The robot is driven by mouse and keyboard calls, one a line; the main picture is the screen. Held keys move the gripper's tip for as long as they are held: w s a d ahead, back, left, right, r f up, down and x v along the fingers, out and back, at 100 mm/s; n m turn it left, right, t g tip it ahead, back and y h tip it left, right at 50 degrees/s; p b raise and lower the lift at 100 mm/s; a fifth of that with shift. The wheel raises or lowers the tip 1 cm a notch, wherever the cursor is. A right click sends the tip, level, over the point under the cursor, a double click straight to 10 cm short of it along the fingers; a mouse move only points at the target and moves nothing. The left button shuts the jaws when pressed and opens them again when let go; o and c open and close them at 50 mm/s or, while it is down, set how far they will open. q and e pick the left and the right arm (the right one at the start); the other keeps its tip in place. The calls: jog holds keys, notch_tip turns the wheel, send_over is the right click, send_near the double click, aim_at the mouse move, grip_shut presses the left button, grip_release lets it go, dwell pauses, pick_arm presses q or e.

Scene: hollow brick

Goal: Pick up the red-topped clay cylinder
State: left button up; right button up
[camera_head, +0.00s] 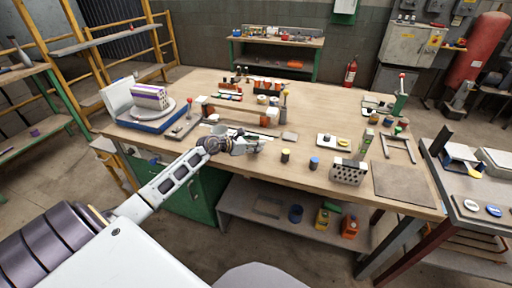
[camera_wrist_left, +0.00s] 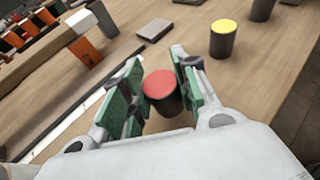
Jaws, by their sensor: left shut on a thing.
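The red-topped clay cylinder (camera_wrist_left: 161,92) is dark-sided with a flat red top. In the left wrist view it stands between the two green-padded fingers of my left gripper (camera_wrist_left: 157,75), which is shut on it. In the head view my left gripper (camera_head: 254,147) is low over the front middle of the workbench (camera_head: 235,171), and its fingers hide the cylinder there. I cannot tell whether the cylinder's base touches the bench. My right gripper is not in view.
A yellow-topped cylinder (camera_wrist_left: 223,40) stands near the gripper, to its right in the head view (camera_head: 285,156). A blue-topped cylinder (camera_head: 314,163) and a perforated block (camera_head: 347,172) stand farther right.

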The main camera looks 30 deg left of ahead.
pick_arm(q)
notch_tip(320, 180, up, 8)
jog(key=shift+f+p, duration=0.2)
jog(key=shift+p, duration=0.15)
jog(key=shift+r, duration=0.2)
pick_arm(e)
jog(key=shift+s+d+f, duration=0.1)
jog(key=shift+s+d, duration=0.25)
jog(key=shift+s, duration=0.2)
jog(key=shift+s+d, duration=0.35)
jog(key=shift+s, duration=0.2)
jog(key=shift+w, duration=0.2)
